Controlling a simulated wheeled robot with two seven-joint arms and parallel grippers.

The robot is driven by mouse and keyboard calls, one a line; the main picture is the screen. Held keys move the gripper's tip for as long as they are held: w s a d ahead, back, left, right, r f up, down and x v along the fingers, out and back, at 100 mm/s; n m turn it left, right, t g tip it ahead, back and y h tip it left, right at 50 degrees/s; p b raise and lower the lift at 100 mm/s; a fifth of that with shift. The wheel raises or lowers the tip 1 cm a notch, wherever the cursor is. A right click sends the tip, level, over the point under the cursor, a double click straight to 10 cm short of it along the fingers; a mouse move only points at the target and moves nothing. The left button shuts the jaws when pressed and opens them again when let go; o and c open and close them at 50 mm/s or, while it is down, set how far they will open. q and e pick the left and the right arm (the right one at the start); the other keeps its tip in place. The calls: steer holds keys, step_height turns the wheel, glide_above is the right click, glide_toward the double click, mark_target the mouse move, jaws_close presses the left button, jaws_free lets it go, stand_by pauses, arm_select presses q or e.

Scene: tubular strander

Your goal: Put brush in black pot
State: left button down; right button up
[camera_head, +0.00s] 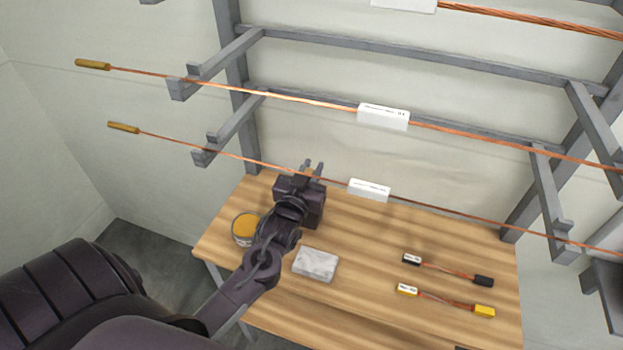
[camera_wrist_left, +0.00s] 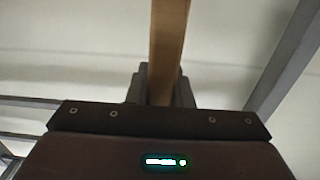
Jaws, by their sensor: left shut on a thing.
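My left gripper (camera_head: 314,168) is above the back left part of the table, its fingers pointing toward the wall and rack. In the left wrist view its fingers (camera_wrist_left: 160,88) are shut on a flat light-brown wooden strip, which looks like the brush handle (camera_wrist_left: 168,45). The strip runs up out of that picture, so its bristles are not seen. In the head view only a small tan bit shows between the fingers. A grey pot with orange-yellow contents (camera_head: 246,228) stands on the table, left of my left forearm. No plainly black pot shows. My right gripper is not in view.
The wooden table (camera_head: 360,300) carries a grey-white block (camera_head: 316,264), a black-ended copper piece (camera_head: 447,270) and a yellow-ended one (camera_head: 445,300). Behind it, a grey rack (camera_head: 400,50) bears long copper rods with white labels (camera_head: 383,117). The lowest rod passes close to my left gripper.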

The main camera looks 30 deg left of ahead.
arm_select(q)
step_height(320, 180, down, 3)
steer(key=shift+f, duration=0.1)
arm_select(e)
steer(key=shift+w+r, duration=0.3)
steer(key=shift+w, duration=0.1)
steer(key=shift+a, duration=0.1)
arm_select(q)
steer(key=shift+f, duration=0.15)
steer(key=c, duration=1.3)
jaws_free()
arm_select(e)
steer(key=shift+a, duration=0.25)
